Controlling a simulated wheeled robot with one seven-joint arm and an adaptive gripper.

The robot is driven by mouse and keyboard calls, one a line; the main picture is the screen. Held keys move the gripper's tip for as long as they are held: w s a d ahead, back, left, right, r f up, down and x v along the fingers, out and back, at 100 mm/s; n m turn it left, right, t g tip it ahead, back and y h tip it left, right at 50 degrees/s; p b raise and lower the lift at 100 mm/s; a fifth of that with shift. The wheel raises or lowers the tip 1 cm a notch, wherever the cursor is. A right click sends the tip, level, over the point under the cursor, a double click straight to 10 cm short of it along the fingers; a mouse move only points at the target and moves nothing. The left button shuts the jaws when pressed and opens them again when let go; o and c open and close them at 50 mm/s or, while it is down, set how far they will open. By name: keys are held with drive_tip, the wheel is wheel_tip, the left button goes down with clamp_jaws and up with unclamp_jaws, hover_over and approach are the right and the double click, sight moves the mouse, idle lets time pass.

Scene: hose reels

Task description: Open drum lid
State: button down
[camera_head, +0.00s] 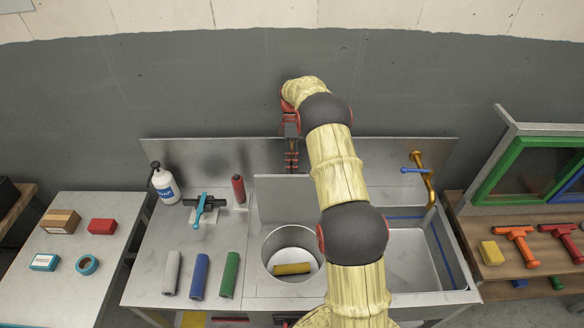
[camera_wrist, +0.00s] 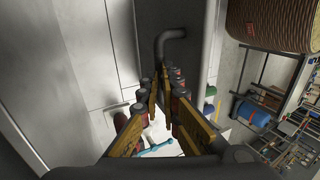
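The drum (camera_head: 268,262) is set into the steel counter, and its round mouth is uncovered. A flat grey lid panel (camera_head: 285,200) stands upright at its back edge. A yellow roll (camera_head: 292,268) lies inside the drum. My gripper (camera_head: 291,168) points down behind the lid's top edge, near the backsplash. In the wrist view my gripper (camera_wrist: 163,78) shows its two fingers apart, with a narrow gap between the tips. A bent grey handle (camera_wrist: 168,42) on a dark panel is just beyond or between the tips; contact cannot be told.
Grey, blue and green rolls (camera_head: 200,275) lie left of the drum. A soap bottle (camera_head: 164,184), a blue-handled tool (camera_head: 204,208) and a red-handled one (camera_head: 239,190) stand behind them. A sink (camera_head: 412,262) with a brass tap (camera_head: 430,180) is right. The backsplash is close behind my gripper.

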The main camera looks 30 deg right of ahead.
drive_tip(key=f, duration=0.1)
drive_tip(key=s+f, duration=0.1)
drive_tip(key=shift+s+a+f+g, duration=0.1)
drive_tip(key=shift+a+f+g, duration=0.2)
drive_tip(key=shift+f, duration=0.05)
drive_tip(key=c, duration=2.2)
unclamp_jaws()
drive_tip(key=shift+o, duration=1.2)
drive_tip(key=shift+w+d, duration=0.1)
drive_tip(key=shift+w, duration=0.3)
drive_tip(key=shift+o, duration=0.4)
drive_tip(key=shift+s+r, duration=0.2)
drive_tip(key=shift+r, duration=0.1)
drive_tip(key=shift+w, duration=0.15)
wheel_tip(320, 180, up, 10)
